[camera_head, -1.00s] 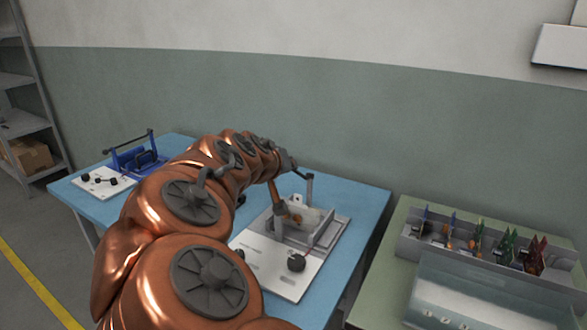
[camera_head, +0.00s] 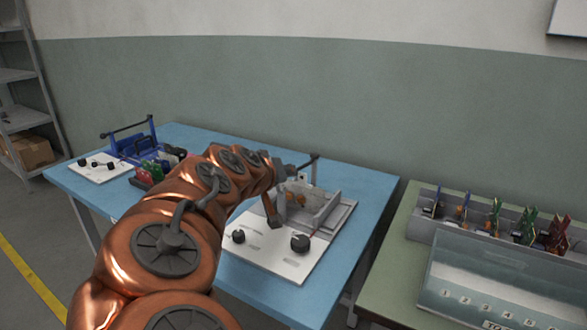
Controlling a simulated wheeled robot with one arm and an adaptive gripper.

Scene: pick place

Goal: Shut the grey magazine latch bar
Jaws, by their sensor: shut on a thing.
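The grey magazine (camera_head: 325,212) sits on a white base plate (camera_head: 285,262) on the blue table. Its dark latch bar (camera_head: 305,163) stands raised above the magazine, with its right end showing on an upright arm. My gripper (camera_head: 284,175) is at the left part of this bar and appears shut on it. My wrist and arm hide the fingertips and the bar's left end. Brown and pale contents show inside the magazine.
Black knobs (camera_head: 300,243) stand on the white plate. A blue magazine (camera_head: 130,145) with a raised bar is at the table's far left, with red and green parts (camera_head: 150,172) near it. A grey rack of coloured boards (camera_head: 480,228) and a clear-fronted box (camera_head: 500,285) stand on the green table.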

